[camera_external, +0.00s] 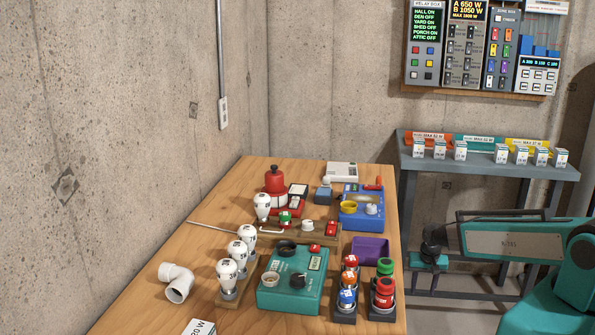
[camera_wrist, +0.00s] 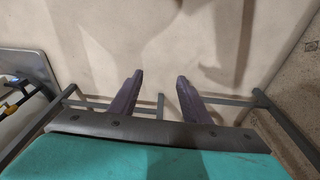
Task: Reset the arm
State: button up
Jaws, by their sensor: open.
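My arm (camera_external: 515,241) reaches in from the right edge of the external view, with a pale grey link and teal housings. Its dark wrist end (camera_external: 434,246) is just right of the wooden table, in front of the grey shelf's legs; the fingers are not clear there. In the wrist view my gripper (camera_wrist: 160,76) shows two dark purple fingers spread apart. Nothing is between them. Plain pale floor lies beyond the fingertips, with grey shelf bars near them.
The wooden table (camera_external: 213,215) holds white bulbs, a teal device (camera_external: 291,293), a blue device (camera_external: 361,221), a purple bin (camera_external: 370,249) and red and green jars. A grey shelf (camera_external: 487,168) carries several small boxes. Control panels (camera_external: 480,45) hang on the concrete wall above.

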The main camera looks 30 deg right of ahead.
jog(key=s+a+f+n+g+p, duration=0.1)
jog(key=s+a+f+n+g, duration=0.1)
jog(key=s, duration=0.7)
jog(key=s+a+f+n+g+y, duration=0.1)
jog(key=s+a+f+n+g, duration=0.1)
jog(key=s+a, duration=0.4)
jog(key=s+a+f+n+g+p, duration=0.1)
jog(key=s+a+f+n+g, duration=0.2)
jog(key=s, duration=0.9)
jog(key=a+n, duration=0.1)
jog(key=n, duration=0.1)
jog(key=shift+f+n+p, duration=0.3)
jog(key=shift+p, duration=0.05)
jog(key=shift+a, duration=0.1)
dwell(0.4)
